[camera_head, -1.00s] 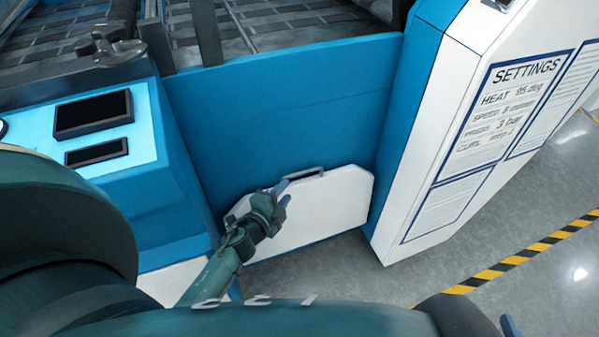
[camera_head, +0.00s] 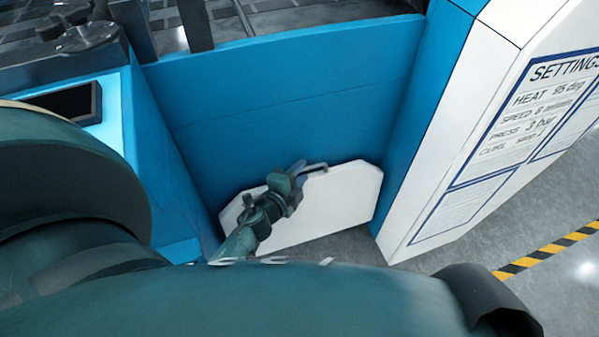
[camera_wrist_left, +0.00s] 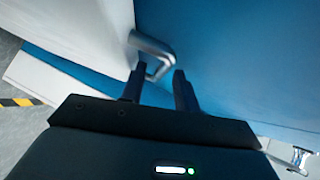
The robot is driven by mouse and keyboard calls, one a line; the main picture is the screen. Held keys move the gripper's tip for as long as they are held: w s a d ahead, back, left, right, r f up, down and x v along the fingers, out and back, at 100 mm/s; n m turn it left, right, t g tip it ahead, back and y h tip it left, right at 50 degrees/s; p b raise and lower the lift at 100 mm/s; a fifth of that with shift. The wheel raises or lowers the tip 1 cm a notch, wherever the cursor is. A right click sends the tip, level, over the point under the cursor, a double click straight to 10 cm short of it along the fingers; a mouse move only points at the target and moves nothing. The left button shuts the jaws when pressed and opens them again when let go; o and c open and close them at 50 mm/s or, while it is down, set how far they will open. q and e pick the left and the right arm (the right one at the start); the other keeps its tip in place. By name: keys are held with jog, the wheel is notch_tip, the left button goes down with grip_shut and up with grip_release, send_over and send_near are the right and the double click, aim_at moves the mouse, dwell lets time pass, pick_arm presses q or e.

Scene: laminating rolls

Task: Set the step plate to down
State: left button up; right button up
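The step plate (camera_head: 325,205) is a white panel with cut corners, standing close to upright against the lower blue front of the machine. A grey bent handle (camera_head: 318,166) sits at its top edge. My left gripper (camera_head: 302,170) is at the left end of this handle and covers part of the plate. In the left wrist view the handle (camera_wrist_left: 157,48) reaches the gap between the fingertips of my left gripper (camera_wrist_left: 160,78). The fingers stand apart, and I see no grip on the bar. My right gripper is not in view.
The blue front panel (camera_head: 290,105) rises behind the plate. A white settings cabinet (camera_head: 470,130) stands close on the right, and a blue console (camera_head: 120,115) on the left. Grey floor with a black-yellow stripe (camera_head: 550,248) lies at the right.

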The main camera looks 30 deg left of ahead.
pick_arm(q)
grip_shut()
dwell(0.5)
